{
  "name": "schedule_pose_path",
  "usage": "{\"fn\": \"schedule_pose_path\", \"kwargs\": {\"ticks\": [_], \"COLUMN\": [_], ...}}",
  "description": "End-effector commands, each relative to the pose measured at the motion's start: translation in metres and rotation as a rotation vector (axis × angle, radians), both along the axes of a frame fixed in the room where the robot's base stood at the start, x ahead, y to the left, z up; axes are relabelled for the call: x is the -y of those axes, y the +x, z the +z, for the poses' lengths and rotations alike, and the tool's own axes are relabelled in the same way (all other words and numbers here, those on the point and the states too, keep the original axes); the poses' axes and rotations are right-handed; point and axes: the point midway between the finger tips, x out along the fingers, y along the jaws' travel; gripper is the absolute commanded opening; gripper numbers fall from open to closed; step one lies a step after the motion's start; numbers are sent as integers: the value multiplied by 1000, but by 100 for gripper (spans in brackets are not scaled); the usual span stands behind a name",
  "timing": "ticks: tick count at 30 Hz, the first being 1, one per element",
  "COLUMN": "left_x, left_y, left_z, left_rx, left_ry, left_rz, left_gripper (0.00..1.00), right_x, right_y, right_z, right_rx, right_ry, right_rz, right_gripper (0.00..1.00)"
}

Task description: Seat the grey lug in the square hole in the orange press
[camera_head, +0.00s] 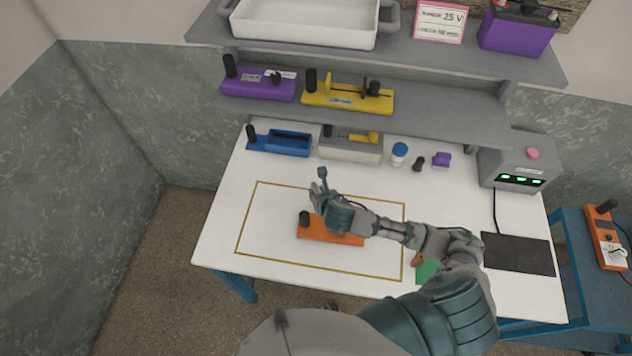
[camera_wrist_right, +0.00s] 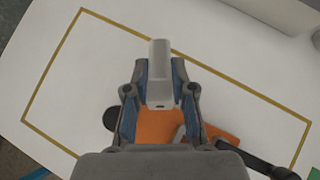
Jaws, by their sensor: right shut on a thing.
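The grey lug (camera_wrist_right: 159,60) is a pale grey block held between the fingertips of my right gripper (camera_wrist_right: 160,88), which is shut on it. In the head view my right gripper (camera_head: 321,191) is over the orange press (camera_head: 318,234), towards its back edge. The orange press lies on the white table inside the yellow outline, with a black knob at its left end. It also shows in the wrist view (camera_wrist_right: 158,126), partly covered by the gripper. The square hole cannot be made out. My left gripper is not in view.
A grey box with green lights (camera_head: 519,165) stands at right, near a black mat (camera_head: 517,254). Table left of the press is clear.

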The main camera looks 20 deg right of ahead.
Motion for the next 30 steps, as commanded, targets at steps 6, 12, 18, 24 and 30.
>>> {"fn": "schedule_pose_path", "kwargs": {"ticks": [6, 12, 18, 24, 30], "left_x": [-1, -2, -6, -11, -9], "left_y": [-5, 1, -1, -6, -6], "left_z": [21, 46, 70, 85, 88], "left_rx": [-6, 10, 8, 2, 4], "left_ry": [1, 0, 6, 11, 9], "left_rz": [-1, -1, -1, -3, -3], "left_gripper": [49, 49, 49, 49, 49], "right_x": [4, 14, 29, 37, 38], "right_y": [-10, -32, -60, -79, -84], "right_z": [-9, -10, 6, 33, 42], "right_rx": [-253, -609, -941, -1121, -1171], "right_ry": [19, 88, 214, 321, 358], "right_rz": [-73, -194, -320, -398, -419], "right_gripper": [0, 0, 0, 0, 0]}}
